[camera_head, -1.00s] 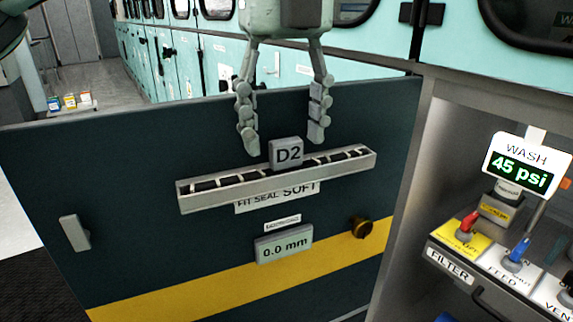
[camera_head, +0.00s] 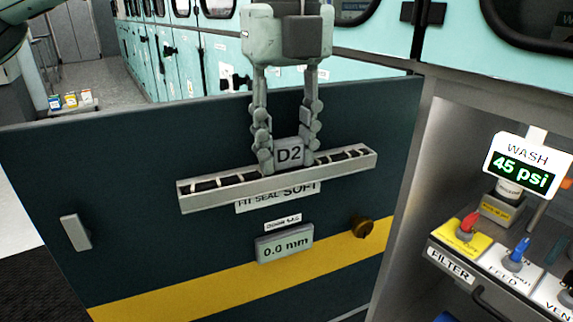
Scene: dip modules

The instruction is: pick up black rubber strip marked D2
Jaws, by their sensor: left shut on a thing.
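The D2 strip's grey tag block (camera_head: 289,152) stands at the middle of a long grey holder (camera_head: 222,200) on the dark door. The black strip (camera_head: 232,178) with light bands lies along the holder's trough. My left gripper (camera_head: 289,160) comes down from above, its two fingers on either side of the D2 block, shut on it. The strip still lies in the trough. My right gripper is not clearly seen; a dark rounded piece at the top left corner may be part of an arm.
The open dark door (camera_head: 140,190) has a yellow stripe, a handle (camera_head: 75,232), a 0.0 mm display (camera_head: 284,246) and a brass knob (camera_head: 362,227). To the right, an open bay holds a WASH 45 psi sign (camera_head: 522,162) and red and blue valves. Teal cabinets stand behind.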

